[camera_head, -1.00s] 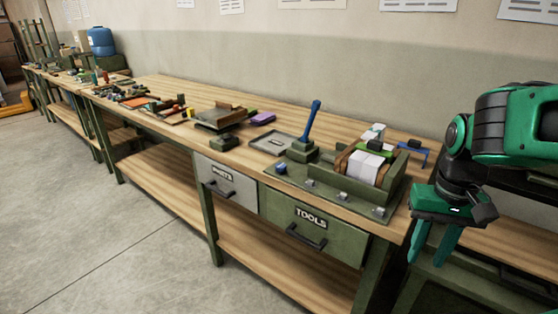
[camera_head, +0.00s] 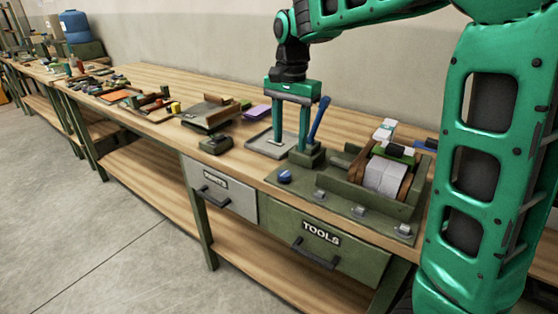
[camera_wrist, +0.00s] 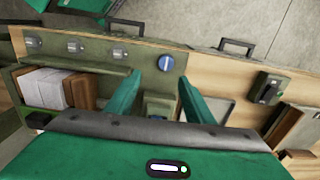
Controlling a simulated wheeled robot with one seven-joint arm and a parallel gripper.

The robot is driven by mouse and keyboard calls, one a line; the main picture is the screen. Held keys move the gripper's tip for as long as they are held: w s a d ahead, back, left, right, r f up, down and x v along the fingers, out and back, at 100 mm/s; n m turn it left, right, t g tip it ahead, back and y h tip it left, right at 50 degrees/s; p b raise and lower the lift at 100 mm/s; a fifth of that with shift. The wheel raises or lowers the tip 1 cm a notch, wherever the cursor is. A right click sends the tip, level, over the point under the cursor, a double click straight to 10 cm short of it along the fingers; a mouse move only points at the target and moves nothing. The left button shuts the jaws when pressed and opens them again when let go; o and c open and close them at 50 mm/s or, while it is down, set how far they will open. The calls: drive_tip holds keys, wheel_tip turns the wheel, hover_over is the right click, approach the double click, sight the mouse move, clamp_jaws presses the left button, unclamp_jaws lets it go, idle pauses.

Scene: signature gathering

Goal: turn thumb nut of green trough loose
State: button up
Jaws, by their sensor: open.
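The green trough (camera_head: 372,197) stands on a green base plate at the front right of the bench. It holds a white paper block (camera_head: 385,176) between brown wooden boards. A round blue knob (camera_head: 285,176), which may be the thumb nut, sits at the left end of the plate; it also shows in the wrist view (camera_wrist: 166,63). My gripper (camera_head: 289,143) is open and empty, fingers pointing down, above and behind the knob beside the blue lever. In the wrist view its fingertips (camera_wrist: 160,83) are apart, with the knob just beyond them.
A blue lever (camera_head: 319,120) stands upright on a green block (camera_head: 307,156) close to my fingers. A grey tray (camera_head: 262,146) lies left of it. A small green box (camera_head: 216,145) is further left.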

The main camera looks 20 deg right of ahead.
sight(284, 173)
drive_tip(key=f, duration=0.3)
drive_tip(key=w+f, duration=0.1)
drive_tip(key=f, duration=0.3)
drive_tip(key=a+f, duration=0.1)
drive_tip(key=f, duration=0.2)
drive_tip(key=shift+w+f, duration=0.15)
drive_tip(key=shift+f, duration=0.2)
drive_tip(key=shift+c, duration=0.6)
drive_tip(key=c, duration=0.9)
